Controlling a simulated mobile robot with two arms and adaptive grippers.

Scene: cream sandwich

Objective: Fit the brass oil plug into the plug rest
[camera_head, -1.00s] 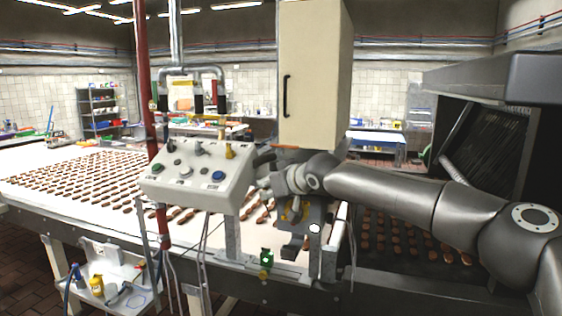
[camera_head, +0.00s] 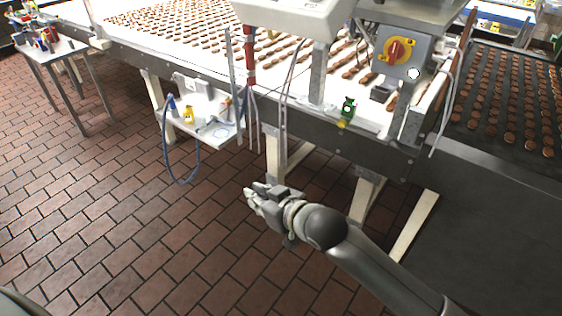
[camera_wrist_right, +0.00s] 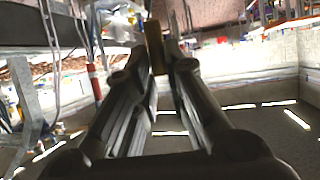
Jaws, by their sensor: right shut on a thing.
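My right gripper (camera_head: 252,194) is in the head view, over the brick floor in front of the conveyor and below the side shelf. In the right wrist view its fingers (camera_wrist_right: 158,66) are closed on an upright brass-coloured piece (camera_wrist_right: 154,46), which looks like the brass oil plug. In the head view the plug is too small to make out. I cannot pick out the plug rest with certainty. A small side shelf (camera_head: 208,132) holds a yellow bottle (camera_head: 188,114) and small items, up and left of the gripper. My left gripper is not in view.
The conveyor frame (camera_head: 133,62) runs across the top, carrying rows of biscuits. A blue hose (camera_head: 166,160) hangs below the shelf.

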